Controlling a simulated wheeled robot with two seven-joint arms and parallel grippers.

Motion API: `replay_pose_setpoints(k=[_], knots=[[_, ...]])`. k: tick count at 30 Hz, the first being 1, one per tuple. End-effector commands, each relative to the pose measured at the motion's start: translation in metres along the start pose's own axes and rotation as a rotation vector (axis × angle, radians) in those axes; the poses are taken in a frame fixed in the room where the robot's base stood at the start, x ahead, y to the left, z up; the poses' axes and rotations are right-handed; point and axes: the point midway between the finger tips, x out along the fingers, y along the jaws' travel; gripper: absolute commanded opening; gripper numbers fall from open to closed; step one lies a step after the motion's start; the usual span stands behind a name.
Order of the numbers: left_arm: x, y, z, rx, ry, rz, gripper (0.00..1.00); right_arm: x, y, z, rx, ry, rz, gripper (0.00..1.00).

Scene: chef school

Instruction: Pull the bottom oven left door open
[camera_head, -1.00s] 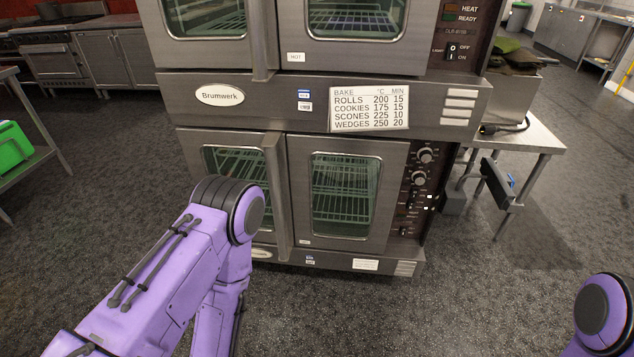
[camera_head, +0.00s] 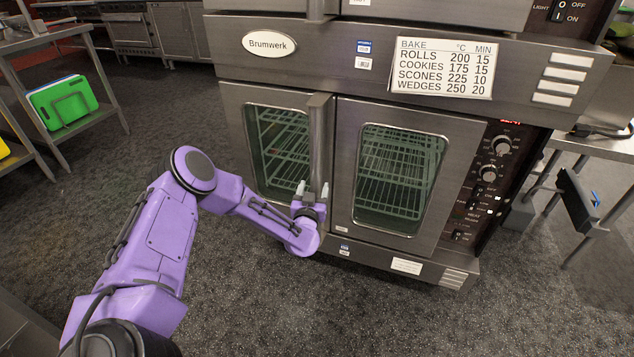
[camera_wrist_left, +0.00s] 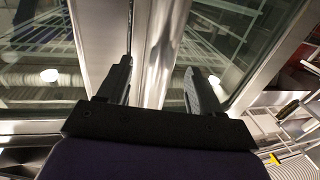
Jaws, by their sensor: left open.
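The bottom oven's left door (camera_head: 236,112) looks closed, with a tall glass window showing wire racks inside. A vertical metal handle (camera_head: 320,135) runs along its right edge, beside the right door (camera_head: 425,112). My left gripper (camera_head: 312,189) is open at the handle's lower end, its fingers pointing up toward it. In the left wrist view, the shiny handle (camera_wrist_left: 165,45) runs between the two open fingers of my left gripper (camera_wrist_left: 160,80). I cannot tell whether either finger touches it. My right gripper is not in view.
The oven's control panel (camera_head: 490,180) is to the right of the doors. A metal table (camera_head: 595,146) stands further right. A shelf with a green board (camera_head: 62,102) is at the left. The floor (camera_head: 380,310) in front of the oven is clear.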

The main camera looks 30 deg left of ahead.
Motion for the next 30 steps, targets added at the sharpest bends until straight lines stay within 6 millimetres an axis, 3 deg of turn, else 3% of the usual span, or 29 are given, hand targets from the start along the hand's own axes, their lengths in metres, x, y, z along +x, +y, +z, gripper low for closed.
replay_pose_setpoints(k=[3,9,19,25,30], knots=[[0.027,-0.001,0.003,0.001,0.000,-0.003,0.65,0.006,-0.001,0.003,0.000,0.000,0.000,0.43],[0.057,0.000,0.003,0.000,-0.003,0.000,0.65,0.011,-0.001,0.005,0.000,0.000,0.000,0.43],[0.063,0.000,0.002,-0.001,-0.006,0.001,0.65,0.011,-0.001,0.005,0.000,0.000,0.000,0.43],[0.063,0.000,0.002,-0.001,-0.006,0.001,0.00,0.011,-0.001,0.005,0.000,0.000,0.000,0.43],[0.061,-0.001,0.001,-0.001,-0.006,0.006,0.00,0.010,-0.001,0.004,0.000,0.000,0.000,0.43]])
